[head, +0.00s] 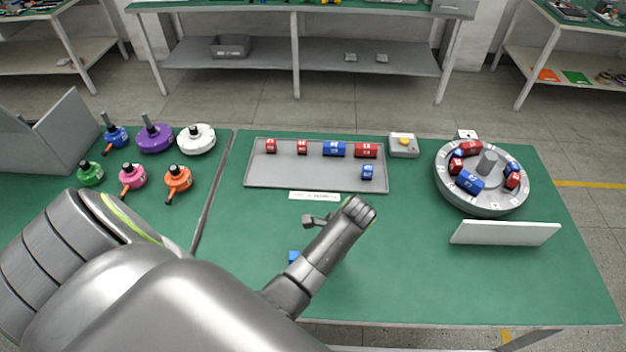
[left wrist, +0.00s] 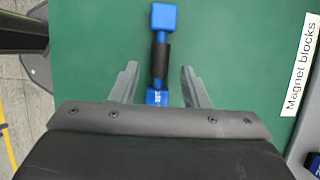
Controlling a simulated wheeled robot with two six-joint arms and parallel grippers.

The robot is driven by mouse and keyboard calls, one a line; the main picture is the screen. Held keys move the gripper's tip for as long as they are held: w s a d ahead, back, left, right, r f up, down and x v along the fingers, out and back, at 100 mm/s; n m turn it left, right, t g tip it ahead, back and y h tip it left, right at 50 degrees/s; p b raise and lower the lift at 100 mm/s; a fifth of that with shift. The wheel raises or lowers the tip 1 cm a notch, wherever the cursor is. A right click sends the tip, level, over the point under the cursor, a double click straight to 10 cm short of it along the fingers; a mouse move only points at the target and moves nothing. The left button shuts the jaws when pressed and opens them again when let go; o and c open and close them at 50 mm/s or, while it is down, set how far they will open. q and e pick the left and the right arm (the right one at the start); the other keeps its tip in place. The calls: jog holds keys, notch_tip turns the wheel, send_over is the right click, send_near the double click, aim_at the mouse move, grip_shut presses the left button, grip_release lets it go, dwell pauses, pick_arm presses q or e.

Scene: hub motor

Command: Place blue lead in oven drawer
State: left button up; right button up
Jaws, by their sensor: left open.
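A blue piece with a black middle section (left wrist: 160,60), which looks like the blue lead, lies on the green table in the left wrist view. It has a blue block at its far end and a lettered blue part at its near end. My left gripper (left wrist: 159,68) is open, with one finger on each side of the piece and a visible gap to both. In the head view a small blue end (head: 293,257) shows beside my forearm, which hides the rest. My right gripper is out of view. I cannot identify an oven drawer for certain.
A grey tray (head: 262,177) of red and blue blocks lies behind my wrist. A round grey hub (head: 447,184) and a white panel (head: 505,233) stand at right. A grey open box (head: 66,130) and several coloured parts are at left. The front right table is clear.

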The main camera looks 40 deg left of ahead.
pick_arm(q)
jog(key=shift+x, duration=1.55)
jog(key=shift+c, duration=0.2)
grip_shut()
jog(key=shift+r, duration=0.1)
